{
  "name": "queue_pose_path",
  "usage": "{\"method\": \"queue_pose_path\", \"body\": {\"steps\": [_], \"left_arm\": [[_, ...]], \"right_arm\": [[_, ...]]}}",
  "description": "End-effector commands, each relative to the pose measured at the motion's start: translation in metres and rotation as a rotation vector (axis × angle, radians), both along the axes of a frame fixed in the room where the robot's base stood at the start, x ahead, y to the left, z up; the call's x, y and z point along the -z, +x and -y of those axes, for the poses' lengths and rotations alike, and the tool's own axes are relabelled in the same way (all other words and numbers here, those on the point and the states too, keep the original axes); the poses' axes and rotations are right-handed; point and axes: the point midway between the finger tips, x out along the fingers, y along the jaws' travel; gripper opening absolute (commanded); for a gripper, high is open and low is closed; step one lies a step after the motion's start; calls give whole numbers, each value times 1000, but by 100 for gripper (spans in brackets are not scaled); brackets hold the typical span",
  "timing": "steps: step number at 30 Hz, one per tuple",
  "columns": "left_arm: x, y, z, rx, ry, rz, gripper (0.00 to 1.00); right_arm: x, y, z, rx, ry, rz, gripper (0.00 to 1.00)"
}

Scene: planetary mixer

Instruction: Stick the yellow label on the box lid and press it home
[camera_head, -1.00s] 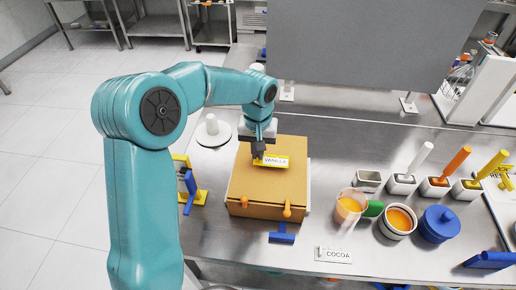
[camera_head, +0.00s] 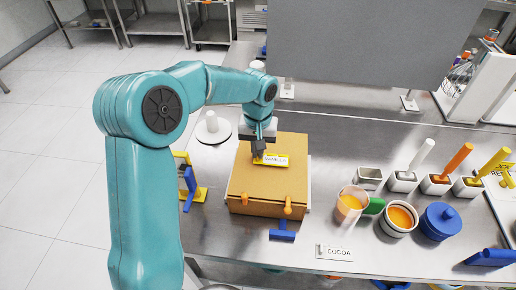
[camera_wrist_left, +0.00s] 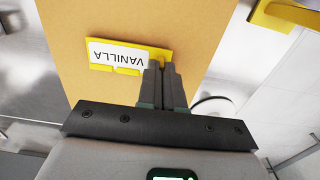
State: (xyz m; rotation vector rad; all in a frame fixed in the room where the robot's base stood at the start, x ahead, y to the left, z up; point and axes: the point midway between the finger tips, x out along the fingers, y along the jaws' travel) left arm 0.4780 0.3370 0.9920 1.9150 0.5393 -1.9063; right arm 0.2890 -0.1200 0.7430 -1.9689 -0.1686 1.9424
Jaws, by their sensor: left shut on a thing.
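A yellow-edged label reading VANILLA (camera_head: 275,161) is over the lid of the brown cardboard box (camera_head: 262,186). My left gripper (camera_head: 259,158) is shut on the label's left end, above the lid. In the left wrist view the label (camera_wrist_left: 118,54) reads upside down, with the gripper fingers (camera_wrist_left: 160,66) at its right end and the brown lid (camera_wrist_left: 190,22) behind it. I cannot tell whether the label touches the lid. My right gripper is not in view.
Orange pegs (camera_head: 287,210) and a blue stand (camera_head: 282,233) are at the box's front. A COCOA label (camera_head: 335,252) lies front right. Cups, a blue pot (camera_head: 439,222) and coloured-handled tools stand to the right. A grey panel (camera_head: 365,40) stands behind.

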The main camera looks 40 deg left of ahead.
Motion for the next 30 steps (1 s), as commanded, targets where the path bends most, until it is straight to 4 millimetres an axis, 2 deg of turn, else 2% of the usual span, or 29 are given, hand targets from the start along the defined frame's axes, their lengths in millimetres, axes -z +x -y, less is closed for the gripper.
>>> {"method": "queue_pose_path", "body": {"steps": [30], "left_arm": [[6,0,0,0,0,0,0]], "right_arm": [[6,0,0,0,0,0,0]]}}
